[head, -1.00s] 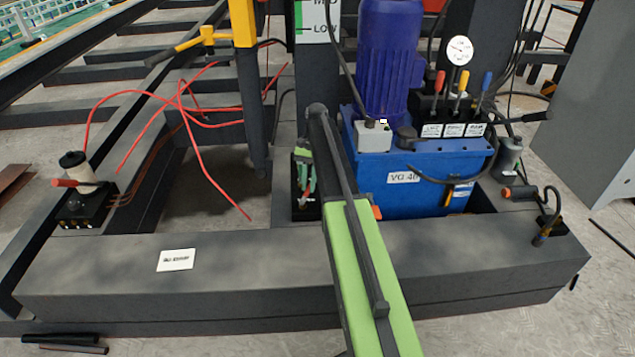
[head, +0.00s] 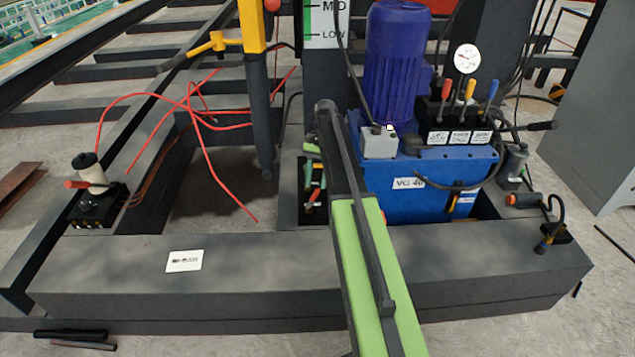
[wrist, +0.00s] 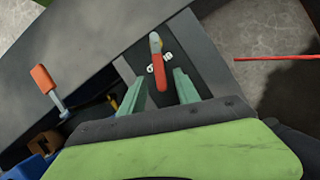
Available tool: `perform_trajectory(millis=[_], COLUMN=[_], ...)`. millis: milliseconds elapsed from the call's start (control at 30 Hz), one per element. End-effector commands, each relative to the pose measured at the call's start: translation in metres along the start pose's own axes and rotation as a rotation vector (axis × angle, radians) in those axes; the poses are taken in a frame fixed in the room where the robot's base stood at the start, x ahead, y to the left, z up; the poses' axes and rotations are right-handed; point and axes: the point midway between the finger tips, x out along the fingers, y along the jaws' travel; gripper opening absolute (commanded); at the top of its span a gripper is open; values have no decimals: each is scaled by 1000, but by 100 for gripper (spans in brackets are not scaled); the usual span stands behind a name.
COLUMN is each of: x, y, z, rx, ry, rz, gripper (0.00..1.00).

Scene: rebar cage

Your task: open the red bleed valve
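A red valve handle (wrist: 158,70) with a pale metal tip shows in the wrist view on a dark grey plate, beside a small white label. My gripper (wrist: 160,82) is open, its two pale green fingers on either side of the handle's lower end, with gaps on both sides. Whether the fingers reach its depth I cannot tell. In the head view the red handle (head: 312,198) shows small in a dark recess left of the blue tank. My gripper (head: 312,150) is mostly hidden behind my arm there.
The blue tank (head: 410,195) with its motor stands just right of my arm. An orange-handled lever (wrist: 45,82) is left of my gripper in the wrist view. Another red lever (head: 76,184) sits on a block at far left. Red hoses (head: 215,160) hang left.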

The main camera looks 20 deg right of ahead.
Motion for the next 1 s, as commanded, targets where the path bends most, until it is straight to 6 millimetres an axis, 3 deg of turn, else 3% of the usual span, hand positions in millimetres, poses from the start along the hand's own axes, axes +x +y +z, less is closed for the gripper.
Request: perform_trajectory(millis=[33, 500, 633, 900, 1000], x=[-22, -133, -144, -142, -139], y=[0, 2, 2, 2, 0], z=[3, 4, 3, 2, 8], rx=[0, 1, 1, -1, -10], ry=[0, -1, -1, -1, 3], rz=[0, 0, 1, 1, 3], gripper=[38, 38, 38, 38, 25])
